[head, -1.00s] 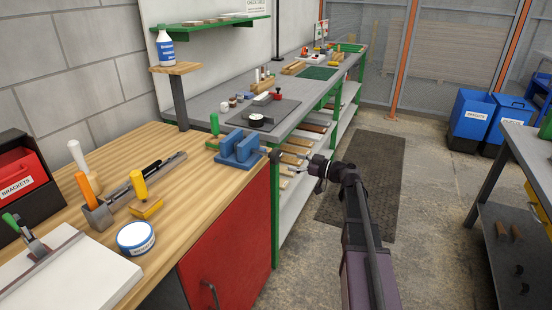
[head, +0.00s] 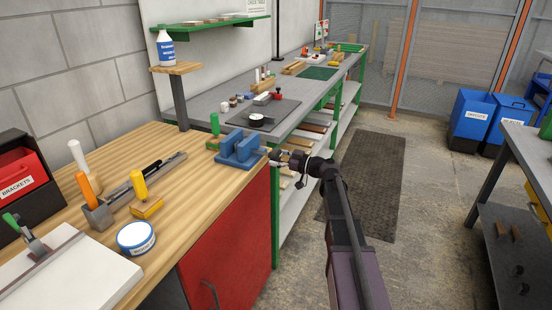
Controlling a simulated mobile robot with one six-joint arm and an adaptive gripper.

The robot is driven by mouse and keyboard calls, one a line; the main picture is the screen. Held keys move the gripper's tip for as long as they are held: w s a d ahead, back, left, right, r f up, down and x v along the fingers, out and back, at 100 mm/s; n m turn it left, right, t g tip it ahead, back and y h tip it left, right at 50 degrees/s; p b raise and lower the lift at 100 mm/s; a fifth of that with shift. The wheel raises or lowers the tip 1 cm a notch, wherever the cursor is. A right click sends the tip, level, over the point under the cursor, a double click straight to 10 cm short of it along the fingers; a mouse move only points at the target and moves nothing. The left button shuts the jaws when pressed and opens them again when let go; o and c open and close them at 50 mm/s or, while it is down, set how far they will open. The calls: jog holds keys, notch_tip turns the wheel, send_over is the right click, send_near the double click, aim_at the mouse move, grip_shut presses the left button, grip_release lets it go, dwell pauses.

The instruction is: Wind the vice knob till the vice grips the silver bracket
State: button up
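The blue vice (head: 239,149) stands at the right edge of the wooden bench, with its two jaws upright. Its knob faces right, toward my gripper, and is largely hidden by the fingers. My gripper (head: 279,157) is at the knob's end of the vice, just off the bench edge. The fingers are too small to tell whether they are around the knob or only beside it, or whether they are shut. I cannot make out the silver bracket between the jaws.
A green-handled tool (head: 214,126) stands behind the vice. A yellow-handled tool (head: 139,186), a white round tin (head: 136,238) and a metal holder (head: 98,214) stand to its left. A grey bench (head: 200,103) runs behind.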

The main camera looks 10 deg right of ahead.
jog(key=c, duration=0.7)
jog(key=shift+m, duration=0.5)
jog(key=m, duration=0.5)
jog(key=shift+m, duration=0.4)
jog(key=o, duration=0.9)
jog(key=shift+s+d, duration=0.1)
jog(key=shift+s, duration=0.1)
